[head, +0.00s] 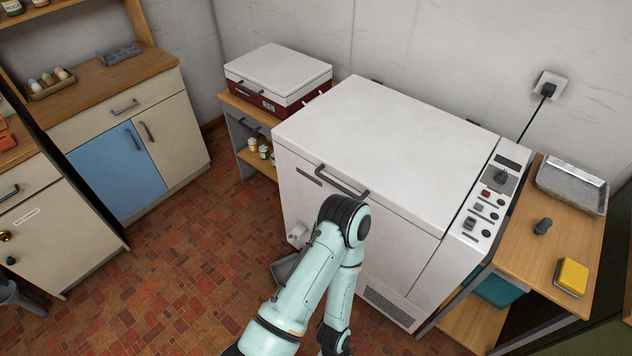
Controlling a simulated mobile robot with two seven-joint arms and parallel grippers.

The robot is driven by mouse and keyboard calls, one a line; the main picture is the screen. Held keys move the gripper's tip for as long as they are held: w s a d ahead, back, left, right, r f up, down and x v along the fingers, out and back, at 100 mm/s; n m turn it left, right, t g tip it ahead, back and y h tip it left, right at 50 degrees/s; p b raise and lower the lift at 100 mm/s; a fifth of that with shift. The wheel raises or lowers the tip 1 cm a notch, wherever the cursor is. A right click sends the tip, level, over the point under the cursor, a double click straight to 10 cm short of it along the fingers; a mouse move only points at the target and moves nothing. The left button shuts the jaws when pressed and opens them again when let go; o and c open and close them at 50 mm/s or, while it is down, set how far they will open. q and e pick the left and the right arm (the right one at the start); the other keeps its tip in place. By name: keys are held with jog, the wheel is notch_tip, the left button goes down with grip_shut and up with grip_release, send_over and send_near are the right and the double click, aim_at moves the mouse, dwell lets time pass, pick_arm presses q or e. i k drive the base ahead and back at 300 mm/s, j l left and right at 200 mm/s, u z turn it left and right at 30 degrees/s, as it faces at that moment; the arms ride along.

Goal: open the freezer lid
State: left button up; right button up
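The white freezer (299,170) stands against the back wall with its broad flat lid (385,140) down and closed. A dark bar handle (340,183) is on the front edge of the lid. One of my mint-green arms rises from the bottom of the head view and bends in front of the freezer, just below the handle. Its bend hides part of the freezer front. I see neither gripper's fingertips, so nothing shows a grip on the handle.
A control panel (487,200) lines the freezer's right side. A wooden side table (530,240) holds a metal tray (571,186) and a yellow sponge (571,277). A red-and-white box (277,75) stands left of the freezer. Cabinets (110,150) line the left; tiled floor (170,270) lies open between.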

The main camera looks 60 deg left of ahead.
aim_at(420, 161)
jog(key=u, duration=1.6)
